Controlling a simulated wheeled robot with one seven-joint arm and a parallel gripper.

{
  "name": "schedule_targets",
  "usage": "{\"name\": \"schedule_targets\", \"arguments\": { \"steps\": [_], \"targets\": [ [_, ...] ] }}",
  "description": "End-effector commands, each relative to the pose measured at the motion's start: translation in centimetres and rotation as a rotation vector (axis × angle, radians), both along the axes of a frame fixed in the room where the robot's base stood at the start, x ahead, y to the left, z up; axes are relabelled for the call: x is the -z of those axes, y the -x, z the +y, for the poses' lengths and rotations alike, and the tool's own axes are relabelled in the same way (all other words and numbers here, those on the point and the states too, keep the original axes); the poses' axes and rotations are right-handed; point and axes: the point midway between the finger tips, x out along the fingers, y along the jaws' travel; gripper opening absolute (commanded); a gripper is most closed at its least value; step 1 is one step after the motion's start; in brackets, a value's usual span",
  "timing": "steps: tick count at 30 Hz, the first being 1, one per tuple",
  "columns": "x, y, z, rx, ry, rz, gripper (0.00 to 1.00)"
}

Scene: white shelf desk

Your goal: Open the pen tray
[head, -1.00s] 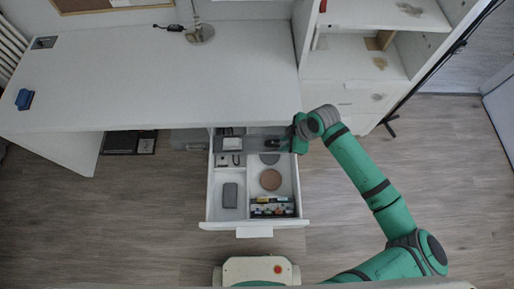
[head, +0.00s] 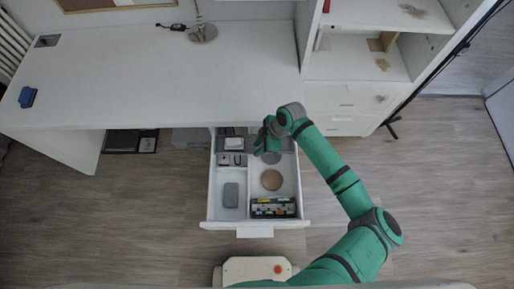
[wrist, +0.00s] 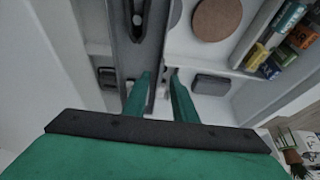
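The pen tray is a long grey strip (head: 232,131) lying across the back of the open white drawer (head: 212,200). In the wrist view the tray (wrist: 122,35) runs away from me with a dark object in it. My gripper (head: 262,147) is over the back right of the drawer. In the wrist view my gripper (wrist: 160,75) has its two green fingers apart, near the tray's right edge. Whether they touch that edge is unclear. My arm hides the tray's right part in the head view.
The drawer holds a brown disc (head: 271,180), a grey box (head: 231,195), a white item (head: 234,143) and a dark case of coloured packs (head: 273,208) at the front. The desk top (head: 150,80) overhangs behind. A white cabinet (head: 350,105) stands at the right.

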Motion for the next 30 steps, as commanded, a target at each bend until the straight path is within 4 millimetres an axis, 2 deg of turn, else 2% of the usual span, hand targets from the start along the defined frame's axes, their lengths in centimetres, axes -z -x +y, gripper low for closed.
{"name": "schedule_targets", "arguments": {
  "steps": [6, 15, 18, 30],
  "targets": [
    [1.5, 0.0, 0.6, 0.000, 0.001, -0.001, 0.25],
    [1.6, 0.0, 0.6, 0.000, 0.001, -0.001, 0.25],
    [1.6, 0.0, 0.6, 0.000, 0.001, -0.001, 0.01],
    [1.6, 0.0, 0.8, -0.002, 0.001, -0.001, 0.00]
  ]
}}
